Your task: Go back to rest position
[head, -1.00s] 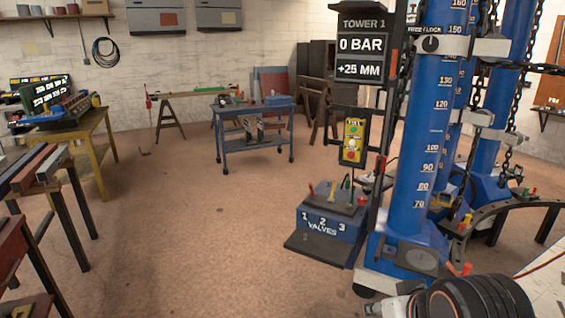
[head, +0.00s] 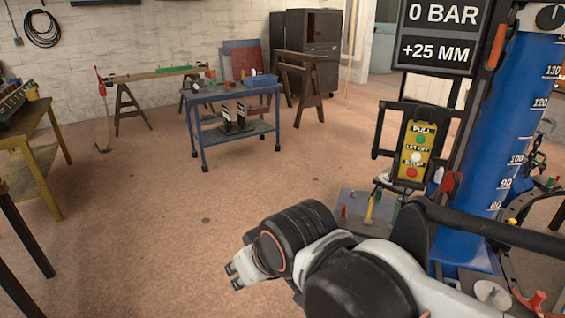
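My gripper (head: 234,276) shows at the lower middle of the head view, at the end of my white and black arm. It points left over bare floor, and its small fingers are mostly seen from the side. Nothing shows in it, but I cannot tell whether it is open or shut. My arm crosses the lower right in front of the valve box (head: 362,207), which is partly hidden behind it.
The blue tower (head: 515,110) stands close at right, with its display (head: 437,35) and yellow button pendant (head: 416,150). A blue cart (head: 235,95) stands mid-room, with sawhorses behind. A yellow bench (head: 40,150) is at left. The middle floor is clear.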

